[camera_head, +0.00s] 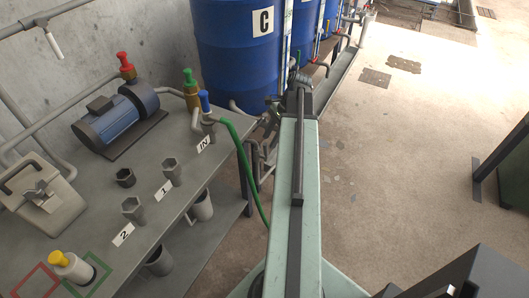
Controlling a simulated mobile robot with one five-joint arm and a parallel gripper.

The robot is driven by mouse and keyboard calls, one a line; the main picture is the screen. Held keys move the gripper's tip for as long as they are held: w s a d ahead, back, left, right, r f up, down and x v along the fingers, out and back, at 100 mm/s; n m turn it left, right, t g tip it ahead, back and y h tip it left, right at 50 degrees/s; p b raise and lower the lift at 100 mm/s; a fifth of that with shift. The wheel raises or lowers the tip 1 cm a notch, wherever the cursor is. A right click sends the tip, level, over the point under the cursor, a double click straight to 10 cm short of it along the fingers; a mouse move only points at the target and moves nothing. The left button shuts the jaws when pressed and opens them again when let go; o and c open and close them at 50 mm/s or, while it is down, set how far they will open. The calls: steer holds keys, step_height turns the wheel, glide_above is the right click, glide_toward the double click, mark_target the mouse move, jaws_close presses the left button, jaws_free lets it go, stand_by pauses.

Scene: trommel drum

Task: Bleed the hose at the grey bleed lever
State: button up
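The green hose (239,146) runs from a fitting with a blue cap (204,103) near the "IN" label, over the table edge and down behind my arm. My arm reaches away from me, and my gripper (299,82) is at its far end, in front of the blue drum marked C. Its fingers are small and dark, so I cannot tell whether they are open or shut or hold anything. Small pipe fittings (268,119) show just left of my gripper, partly hidden by the arm. I cannot pick out a grey bleed lever with certainty.
The grey table (190,203) at left carries a blue pump (116,118), a red-capped fitting (126,66), a green-capped fitting (190,88), hex sockets (132,209) and a yellow-capped bottle (70,265). Blue drum C (237,60) stands behind. The floor at right is mostly clear.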

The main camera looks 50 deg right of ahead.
mark_target(266, 149)
steer(key=b+x, duration=0.4)
steer(key=x, duration=0.2)
steer(key=shift+s, duration=0.1)
steer(key=shift+r, duration=0.1)
jaws_close()
steer(key=shift+a, duration=0.1)
stand_by(0.9)
